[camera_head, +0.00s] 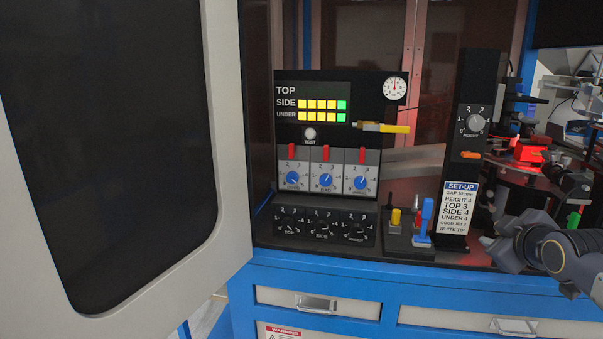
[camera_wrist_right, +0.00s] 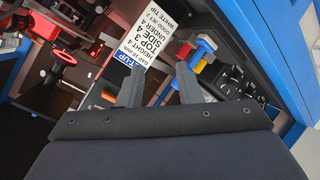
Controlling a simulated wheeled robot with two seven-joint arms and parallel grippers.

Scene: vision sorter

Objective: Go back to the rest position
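My right gripper (camera_head: 492,250) comes in from the right edge in the head view, in front of the white SET-UP card (camera_head: 459,208) and near the cabinet's front edge. In the right wrist view the two dark fingers of the right gripper (camera_wrist_right: 158,84) stand apart with nothing between them. The SET-UP card (camera_wrist_right: 147,38) shows beyond the fingertips there. My left gripper does not show in either view.
A control panel (camera_head: 325,92) with dials and red switches stands inside the cabinet. The open door (camera_head: 226,150) fills the left. Red-lit machinery (camera_head: 528,150) stands right.

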